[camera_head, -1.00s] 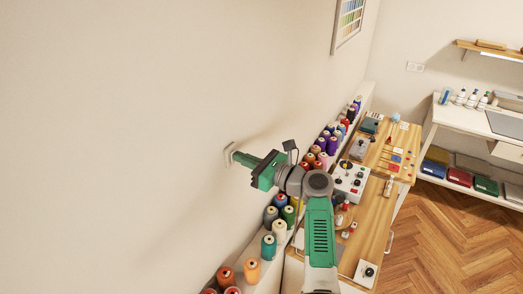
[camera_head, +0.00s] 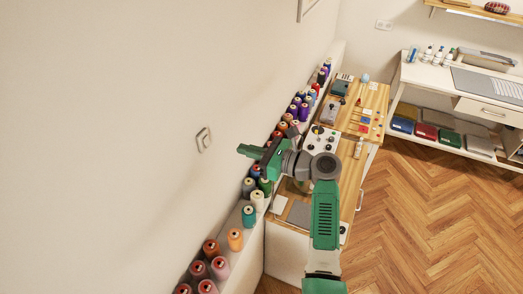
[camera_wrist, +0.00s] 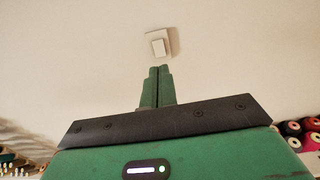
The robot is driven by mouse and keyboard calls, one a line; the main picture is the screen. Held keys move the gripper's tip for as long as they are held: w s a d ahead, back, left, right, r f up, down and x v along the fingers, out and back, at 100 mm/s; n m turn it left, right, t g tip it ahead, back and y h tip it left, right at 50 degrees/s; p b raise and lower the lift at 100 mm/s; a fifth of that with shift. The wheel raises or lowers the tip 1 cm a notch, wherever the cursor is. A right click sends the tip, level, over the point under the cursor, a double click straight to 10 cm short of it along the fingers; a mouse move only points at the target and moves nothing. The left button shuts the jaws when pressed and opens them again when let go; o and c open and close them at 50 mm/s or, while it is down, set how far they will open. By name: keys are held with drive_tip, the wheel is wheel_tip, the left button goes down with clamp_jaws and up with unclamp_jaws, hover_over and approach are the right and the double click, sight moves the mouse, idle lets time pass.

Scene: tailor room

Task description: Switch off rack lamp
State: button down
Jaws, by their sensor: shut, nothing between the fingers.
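A white wall switch (camera_head: 203,139) with a square plate is on the plain wall at the left in the head view. In the wrist view the switch (camera_wrist: 158,43) is just beyond my fingertips, with its raised rocker facing me. My green gripper (camera_head: 241,149) points left toward the wall, to the right of the switch in the head view, with a visible gap. In the wrist view the gripper's fingers (camera_wrist: 160,70) are together and hold nothing. The tips are just below the switch in that picture. I cannot make out for certain which lamp the switch serves.
Thread spools (camera_head: 235,239) line a narrow ledge along the wall below my arm. A wooden worktable (camera_head: 350,150) with a control box (camera_head: 320,142) stands beside it. A white table (camera_head: 432,72) is at the far right. The wall around the switch is clear.

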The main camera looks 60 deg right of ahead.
drive_tip(key=shift+s+d+r, duration=0.1)
drive_tip(key=shift+s, duration=1)
drive_tip(key=shift+s+r, duration=0.1)
drive_tip(key=shift+s, duration=0.95)
